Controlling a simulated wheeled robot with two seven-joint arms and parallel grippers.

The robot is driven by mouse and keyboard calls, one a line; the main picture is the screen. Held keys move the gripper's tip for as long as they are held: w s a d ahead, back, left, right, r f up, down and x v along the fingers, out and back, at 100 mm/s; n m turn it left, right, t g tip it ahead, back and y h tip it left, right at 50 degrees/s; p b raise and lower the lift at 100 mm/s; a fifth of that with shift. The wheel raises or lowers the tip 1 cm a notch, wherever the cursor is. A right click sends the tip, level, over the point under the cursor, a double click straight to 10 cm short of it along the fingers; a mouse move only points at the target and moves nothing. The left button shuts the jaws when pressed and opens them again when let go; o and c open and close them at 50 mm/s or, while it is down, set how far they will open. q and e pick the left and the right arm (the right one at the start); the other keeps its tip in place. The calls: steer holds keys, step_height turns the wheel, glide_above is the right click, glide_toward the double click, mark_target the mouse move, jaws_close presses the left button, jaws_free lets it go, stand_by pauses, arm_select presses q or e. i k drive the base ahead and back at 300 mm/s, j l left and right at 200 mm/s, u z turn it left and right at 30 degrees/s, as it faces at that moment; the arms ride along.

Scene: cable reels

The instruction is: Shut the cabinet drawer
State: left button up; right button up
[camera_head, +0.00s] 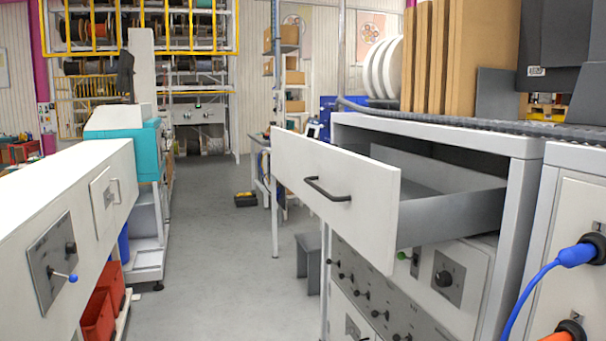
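The cabinet drawer (337,196) is pulled out of the cabinet (431,135) on the right side of the head view. Its white front panel carries a dark bar handle (327,189). The grey side wall (452,216) and part of the inside show behind the front panel. Neither of my grippers is in view, and nothing is seen touching the drawer or its handle.
Below the drawer are panels with knobs (444,279). A blue cable plug (577,254) sticks out at the right edge. A white machine (70,220) lines the left, with red bins (98,316) below. The grey floor aisle (215,230) between is mostly clear.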

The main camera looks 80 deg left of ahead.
mark_target(381, 199)
steer(key=u, duration=2.75)
steer(key=i+j, duration=1.75)
steer(key=j+u, duration=0.05)
steer(key=j, duration=0.05)
